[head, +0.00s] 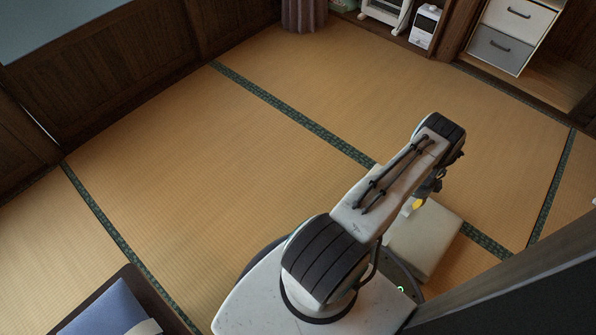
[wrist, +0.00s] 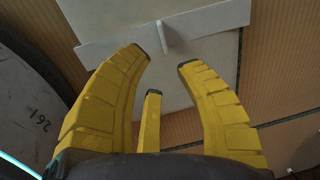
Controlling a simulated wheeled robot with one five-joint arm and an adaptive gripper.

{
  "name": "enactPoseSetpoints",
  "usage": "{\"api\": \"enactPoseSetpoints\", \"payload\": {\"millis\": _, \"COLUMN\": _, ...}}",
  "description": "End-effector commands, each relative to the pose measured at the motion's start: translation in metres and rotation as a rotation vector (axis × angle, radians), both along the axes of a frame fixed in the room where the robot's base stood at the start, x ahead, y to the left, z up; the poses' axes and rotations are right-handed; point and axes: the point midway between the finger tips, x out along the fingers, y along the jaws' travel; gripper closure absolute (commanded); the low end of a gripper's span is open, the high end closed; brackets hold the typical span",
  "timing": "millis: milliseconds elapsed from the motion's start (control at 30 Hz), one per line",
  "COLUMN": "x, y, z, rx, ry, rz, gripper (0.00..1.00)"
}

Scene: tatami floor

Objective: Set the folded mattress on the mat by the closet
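A pale cream block (head: 425,238), which looks like the folded mattress, lies on the tatami just right of my base, partly hidden by my arm. In the wrist view its pale surface (wrist: 200,75) carries a white strip with a small upright tab (wrist: 163,38). My gripper (wrist: 164,59) is open, its yellow fingers apart with nothing between them. The tab stands beyond the fingertips, roughly in line with the gap. In the head view my gripper (head: 418,204) is mostly hidden behind the arm, over the block. I cannot tell which surface is the mat by the closet.
A blue cushion-like thing (head: 105,308) with a pale band lies on a dark-edged base at lower left. An open cupboard with drawers (head: 503,48) and a white appliance (head: 425,26) stand at the back right. A dark wooden edge (head: 520,265) crosses the lower right. The middle tatami is clear.

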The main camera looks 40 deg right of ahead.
Motion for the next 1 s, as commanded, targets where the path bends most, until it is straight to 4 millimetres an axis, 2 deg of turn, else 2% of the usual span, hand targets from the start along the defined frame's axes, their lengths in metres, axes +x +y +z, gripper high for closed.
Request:
{"api": "enactPoseSetpoints", "payload": {"millis": 133, "x": 0.016, "y": -0.005, "z": 0.016, "rx": -0.006, "ry": 0.003, "rz": 0.057, "gripper": 0.68}}
{"api": "enactPoseSetpoints", "payload": {"millis": 233, "x": 0.046, "y": -0.01, "z": 0.045, "rx": -0.013, "ry": 0.007, "rz": 0.167, "gripper": 0.68}}
{"api": "enactPoseSetpoints", "payload": {"millis": 367, "x": 0.107, "y": -0.008, "z": 0.104, "rx": -0.026, "ry": 0.015, "rz": 0.394, "gripper": 0.68}}
{"api": "enactPoseSetpoints", "payload": {"millis": 467, "x": 0.16, "y": 0.008, "z": 0.156, "rx": -0.037, "ry": 0.024, "rz": 0.604, "gripper": 0.68}}
{"api": "enactPoseSetpoints", "payload": {"millis": 567, "x": 0.208, "y": 0.036, "z": 0.206, "rx": -0.046, "ry": 0.034, "rz": 0.814, "gripper": 0.68}}
{"api": "enactPoseSetpoints", "payload": {"millis": 700, "x": 0.264, "y": 0.089, "z": 0.273, "rx": -0.066, "ry": 0.046, "rz": 1.107, "gripper": 0.68}}
{"api": "enactPoseSetpoints", "payload": {"millis": 833, "x": 0.299, "y": 0.151, "z": 0.329, "rx": -0.085, "ry": 0.056, "rz": 1.378, "gripper": 0.68}}
{"api": "enactPoseSetpoints", "payload": {"millis": 900, "x": 0.311, "y": 0.188, "z": 0.356, "rx": -0.097, "ry": 0.062, "rz": 1.525, "gripper": 0.68}}
{"api": "enactPoseSetpoints", "payload": {"millis": 1000, "x": 0.319, "y": 0.242, "z": 0.391, "rx": -0.117, "ry": 0.071, "rz": 1.733, "gripper": 0.68}}
